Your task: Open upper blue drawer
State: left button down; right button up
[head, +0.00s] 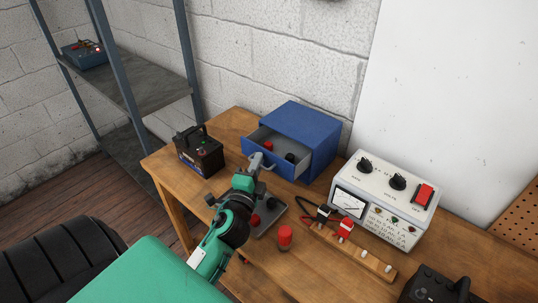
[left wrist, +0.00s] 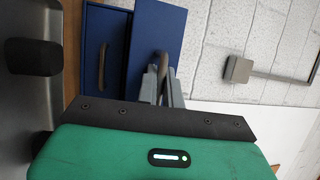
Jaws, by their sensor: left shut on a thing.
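The blue drawer cabinet (head: 310,125) stands at the back of the wooden table. Its upper drawer (head: 262,140) is pulled out, and a red piece (head: 267,146) and a black piece (head: 290,157) lie inside. My left gripper (head: 258,165) is at the drawer front, shut on the upper handle. In the left wrist view, the fingers (left wrist: 160,82) close around that handle (left wrist: 163,60). The lower drawer's handle (left wrist: 102,65) is beside it in that view, with nothing on it. My right gripper is in neither view.
A black battery (head: 199,150) stands left of the cabinet, and a white test unit (head: 385,198) stands to its right. A grey tray (head: 284,212) lies under my left arm, with a red cylinder (head: 285,238) near it. A wooden strip (head: 355,255) lies in front of the unit.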

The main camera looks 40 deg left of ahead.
pick_arm(q)
jog(key=s, duration=0.2)
jog(key=shift+s+a, duration=0.1)
jog(key=shift+s, duration=0.2)
jog(key=shift+f, duration=0.1)
jog(key=c, duration=1.6)
grip_release()
jog(key=shift+o, duration=0.2)
